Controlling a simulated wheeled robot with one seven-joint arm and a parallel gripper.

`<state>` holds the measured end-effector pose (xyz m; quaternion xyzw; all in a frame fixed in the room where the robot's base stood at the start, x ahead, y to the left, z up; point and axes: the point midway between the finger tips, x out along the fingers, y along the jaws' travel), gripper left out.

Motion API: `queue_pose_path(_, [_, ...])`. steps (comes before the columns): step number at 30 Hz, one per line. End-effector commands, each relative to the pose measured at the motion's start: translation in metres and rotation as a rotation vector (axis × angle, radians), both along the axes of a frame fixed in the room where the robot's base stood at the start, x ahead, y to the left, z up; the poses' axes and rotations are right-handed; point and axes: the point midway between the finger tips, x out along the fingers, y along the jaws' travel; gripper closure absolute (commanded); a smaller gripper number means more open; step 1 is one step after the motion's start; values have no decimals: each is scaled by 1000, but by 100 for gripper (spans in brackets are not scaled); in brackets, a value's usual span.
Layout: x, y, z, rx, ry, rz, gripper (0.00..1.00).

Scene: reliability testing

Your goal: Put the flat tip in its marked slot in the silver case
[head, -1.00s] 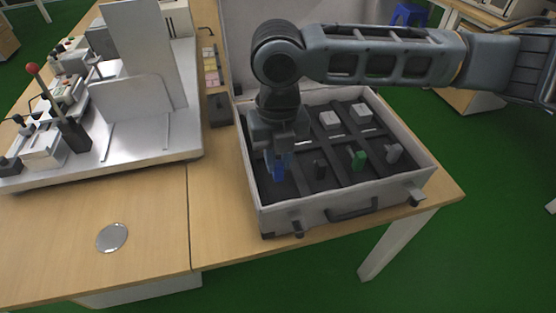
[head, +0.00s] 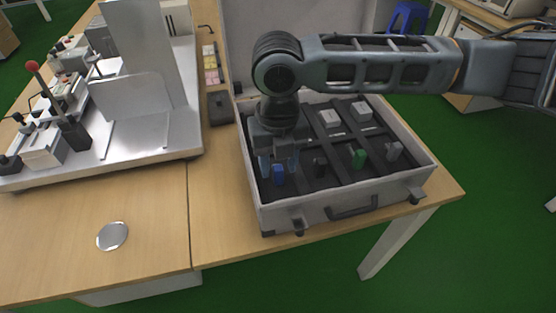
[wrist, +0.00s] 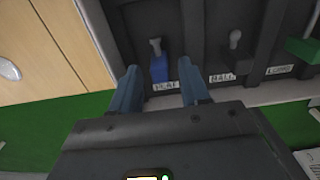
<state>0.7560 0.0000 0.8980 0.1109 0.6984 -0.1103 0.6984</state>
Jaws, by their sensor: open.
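The flat tip is a small blue block with a grey stub (head: 278,175). It stands upright in the front left compartment of the silver case (head: 284,216). In the wrist view the blue flat tip (wrist: 159,68) is directly behind the label reading FLAT (wrist: 165,87). My gripper (head: 279,162) is open, pointing down, with one blue finger on each side of the flat tip. In the wrist view there are visible gaps between the gripper fingers (wrist: 158,70) and the block. The block's base is hard to see.
To the right in the case stand a dark tip (head: 320,167) by the BALL label (wrist: 222,77), a green tip (head: 359,158) and a grey tip (head: 393,151). White blocks (head: 330,118) lie further back. The raised lid (head: 300,20) stands behind. A silver disc (head: 112,236) lies on the table.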

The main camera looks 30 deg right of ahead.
Motion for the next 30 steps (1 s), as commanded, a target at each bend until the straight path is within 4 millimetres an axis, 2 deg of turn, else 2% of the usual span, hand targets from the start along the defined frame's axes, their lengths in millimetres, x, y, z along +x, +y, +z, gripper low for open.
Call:
queue_pose_path(5, [1, 0, 12, 0, -2, 0, 54])
queue_pose_path(15, [1, 0, 78, -1, -3, 1, 54])
queue_pose_path(21, [1, 0, 109, -1, -2, 1, 54])
queue_pose_path(25, [0, 0, 120, 0, -1, 1, 54])
queue_pose_path(30, [0, 0, 123, 0, 0, 1, 54])
